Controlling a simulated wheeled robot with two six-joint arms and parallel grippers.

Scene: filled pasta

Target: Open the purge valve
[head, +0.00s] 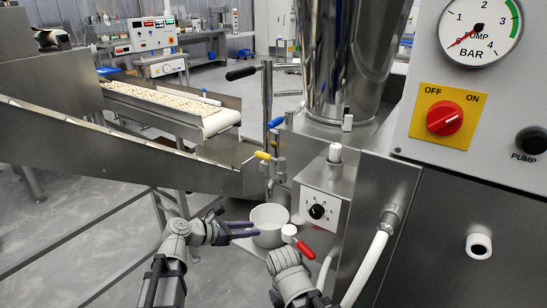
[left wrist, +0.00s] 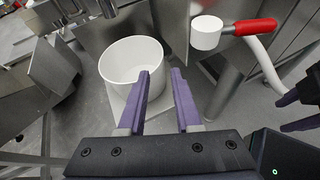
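A valve with a white round body and a red lever handle (head: 304,249) sticks out low at the machine's front. The red handle also shows at the top right of the left wrist view (left wrist: 250,26). My left gripper (head: 256,229) is open and empty, left of this valve, its purple fingers at the white bucket (head: 271,218). In the left wrist view the fingers (left wrist: 160,72) overlap the bucket's rim; I cannot tell if they touch. My right gripper (left wrist: 281,114) shows at the right edge of that view, purple fingers apart, below the red handle.
Yellow (head: 263,155) and blue (head: 275,122) handles sit higher on the machine. A control panel has a red OFF/ON knob (head: 445,118) and a pressure gauge (head: 481,30). A white hose (head: 368,262) runs down right of the valve. A conveyor (head: 170,105) lies behind left.

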